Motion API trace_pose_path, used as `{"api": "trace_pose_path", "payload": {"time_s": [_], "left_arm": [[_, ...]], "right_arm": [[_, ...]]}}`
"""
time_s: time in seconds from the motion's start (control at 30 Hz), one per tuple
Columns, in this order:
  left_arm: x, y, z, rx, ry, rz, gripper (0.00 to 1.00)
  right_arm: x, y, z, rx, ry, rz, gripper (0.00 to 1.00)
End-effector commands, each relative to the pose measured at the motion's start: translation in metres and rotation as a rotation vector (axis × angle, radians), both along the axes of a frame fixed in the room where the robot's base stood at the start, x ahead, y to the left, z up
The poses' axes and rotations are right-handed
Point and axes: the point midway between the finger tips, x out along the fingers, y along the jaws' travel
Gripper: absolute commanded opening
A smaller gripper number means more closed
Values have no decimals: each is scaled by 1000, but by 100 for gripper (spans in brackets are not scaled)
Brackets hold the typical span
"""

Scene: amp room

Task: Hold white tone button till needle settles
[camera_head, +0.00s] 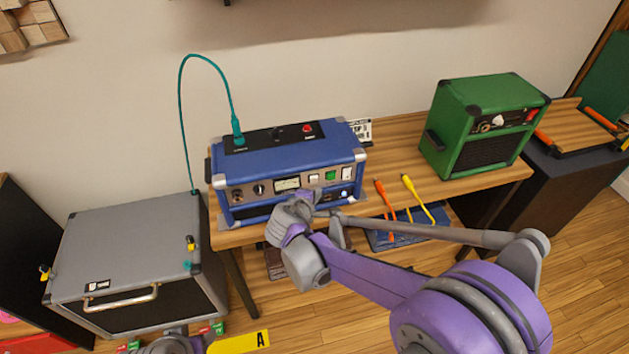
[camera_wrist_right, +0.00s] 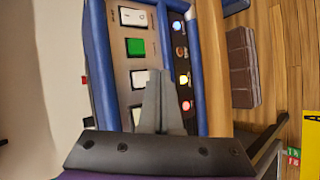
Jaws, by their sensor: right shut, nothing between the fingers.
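The blue amp (camera_head: 290,160) stands on the wooden table with its panel facing me. The panel has a needle meter (camera_head: 287,184), a white button (camera_head: 313,179), a green button (camera_head: 330,176) and another white button (camera_head: 347,173). My right gripper (camera_head: 314,198) is shut and empty, close in front of the panel. In the right wrist view its fingertips (camera_wrist_right: 160,75) lie beside the white button nearest the meter; I cannot tell whether they touch it. The needle is too small to read. A grey end of my left arm (camera_head: 172,344) shows at the bottom edge, its fingers unclear.
A teal cable (camera_head: 184,110) is plugged into the blue amp's top. A green amp (camera_head: 485,125) stands to the right on the table. Orange and yellow cables (camera_head: 420,199) lie right of my right gripper. A grey case (camera_head: 130,235) stands at the left.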

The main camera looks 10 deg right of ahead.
Motion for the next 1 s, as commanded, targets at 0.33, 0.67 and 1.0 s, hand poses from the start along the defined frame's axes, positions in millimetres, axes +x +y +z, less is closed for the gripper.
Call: {"api": "trace_pose_path", "payload": {"time_s": [0.33, 0.67, 1.0], "left_arm": [[0, 0, -2, 0, 1, 0, 62], [0, 0, -2, 0, 1, 0, 62], [0, 0, 0, 0, 0, 0, 62]], "right_arm": [[-33, -1, 0, -1, 0, 1, 0], [-36, -2, 0, 0, 0, 0, 0], [-42, -7, 3, 30, 5, -20, 0]]}}
